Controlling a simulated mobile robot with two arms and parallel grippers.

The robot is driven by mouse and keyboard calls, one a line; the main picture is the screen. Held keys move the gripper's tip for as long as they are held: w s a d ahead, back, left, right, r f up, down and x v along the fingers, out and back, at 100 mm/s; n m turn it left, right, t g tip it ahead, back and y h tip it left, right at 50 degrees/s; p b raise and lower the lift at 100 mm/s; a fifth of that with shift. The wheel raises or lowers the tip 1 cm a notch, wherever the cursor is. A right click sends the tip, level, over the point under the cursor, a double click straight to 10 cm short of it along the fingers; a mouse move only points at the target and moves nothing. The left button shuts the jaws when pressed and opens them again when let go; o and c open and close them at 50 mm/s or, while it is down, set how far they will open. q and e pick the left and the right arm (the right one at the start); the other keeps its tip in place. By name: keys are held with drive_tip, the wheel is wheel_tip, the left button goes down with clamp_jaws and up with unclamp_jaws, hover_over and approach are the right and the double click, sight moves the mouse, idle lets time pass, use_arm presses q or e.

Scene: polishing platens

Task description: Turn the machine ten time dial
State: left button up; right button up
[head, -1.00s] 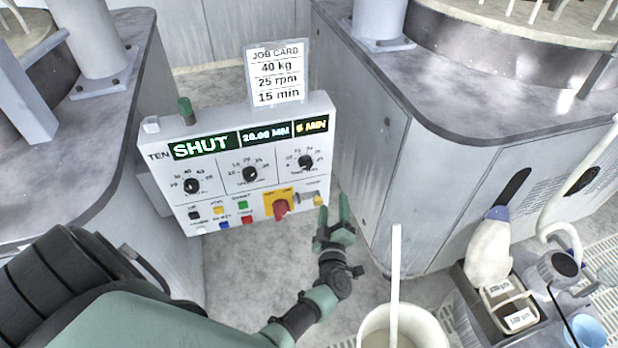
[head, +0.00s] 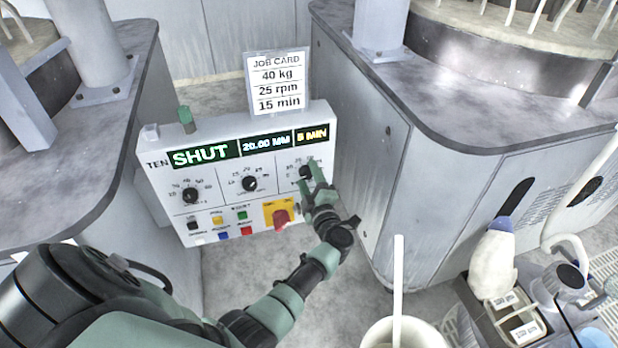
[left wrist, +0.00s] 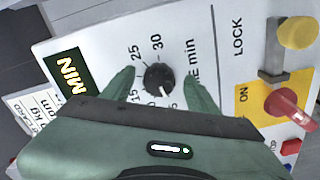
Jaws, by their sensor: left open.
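The control panel of machine TEN (head: 170,178) is a white box whose displays read SHUT, 20.00 MM and 5 MIN. The time dial is a black knob (left wrist: 158,79) at the panel's right, with numbers such as 15, 25 and 30 around it in the left wrist view. My left gripper (left wrist: 160,90) is open, with one green finger on each side of the dial; I cannot tell whether they touch it. In the head view my left gripper (head: 311,180) partly covers this dial. My right gripper is not in view.
Two other dials, left (head: 190,195) and middle (head: 249,183), sit on the panel. A red switch (head: 281,218) on a yellow plate and several coloured buttons are below. A job card (head: 277,82) reads 40 kg, 25 rpm, 15 min. A bucket (head: 405,332) stands at lower right.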

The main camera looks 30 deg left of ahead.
use_arm(q)
clamp_jaws()
drive_tip(key=m+p, duration=0.2)
drive_tip(key=shift+r+m, duration=0.1)
drive_tip(key=shift+m, duration=0.2)
drive_tip(key=m+p, duration=0.3)
drive_tip(key=m, duration=0.1)
drive_tip(key=m+p, duration=0.1)
drive_tip(key=m, duration=0.4)
drive_tip(key=shift+p, duration=0.35)
drive_tip(key=shift+s+f+m+p, duration=0.15)
drive_tip(key=shift+m+p, duration=0.35)
drive_tip(key=shift+m, duration=1.5)
